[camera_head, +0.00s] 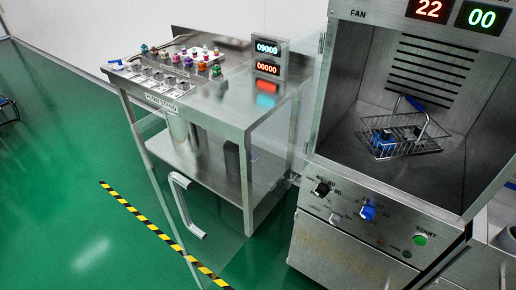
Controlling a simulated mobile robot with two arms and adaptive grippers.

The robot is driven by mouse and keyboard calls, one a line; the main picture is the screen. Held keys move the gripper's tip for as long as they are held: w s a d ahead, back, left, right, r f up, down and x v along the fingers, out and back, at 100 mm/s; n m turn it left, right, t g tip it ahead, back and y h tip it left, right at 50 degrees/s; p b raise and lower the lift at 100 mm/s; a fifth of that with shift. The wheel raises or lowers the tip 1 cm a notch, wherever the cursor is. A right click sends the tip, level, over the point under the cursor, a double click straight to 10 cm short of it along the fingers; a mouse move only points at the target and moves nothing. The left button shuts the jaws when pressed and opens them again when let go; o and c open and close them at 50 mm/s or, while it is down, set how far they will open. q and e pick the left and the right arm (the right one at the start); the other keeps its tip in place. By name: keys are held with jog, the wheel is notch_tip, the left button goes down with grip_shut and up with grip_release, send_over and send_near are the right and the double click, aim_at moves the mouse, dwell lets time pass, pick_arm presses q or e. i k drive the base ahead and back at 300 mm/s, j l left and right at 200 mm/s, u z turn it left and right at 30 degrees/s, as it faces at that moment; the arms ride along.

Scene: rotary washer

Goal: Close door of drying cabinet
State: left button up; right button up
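The drying cabinet (345,245) stands at the right, a steel box with an open front. Its clear door (222,222) is swung wide open to the left, and the table behind shows through it. The door's pale metal handle (187,207) is near the door's far left side, low in the picture. Inside the chamber, a wire basket (405,146) with blue handle grips holds a blue item (381,137). Neither of my grippers is in view.
A steel table (221,110) with several coloured-topped bottles and a two-line display (267,58) stands behind the door. The cabinet front has knobs and a green START button (420,240).

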aim_at(176, 180)
jog(key=k+z, duration=0.3)
jog(key=k+l+z, duration=0.25)
jog(key=i+j+z, duration=0.1)
jog(key=j+z, duration=0.25)
jog(key=i+j+z, duration=0.1)
jog(key=j+z, duration=0.55)
jog(key=j, duration=0.15)
jog(key=i+j, duration=0.1)
jog(key=j, duration=1.35)
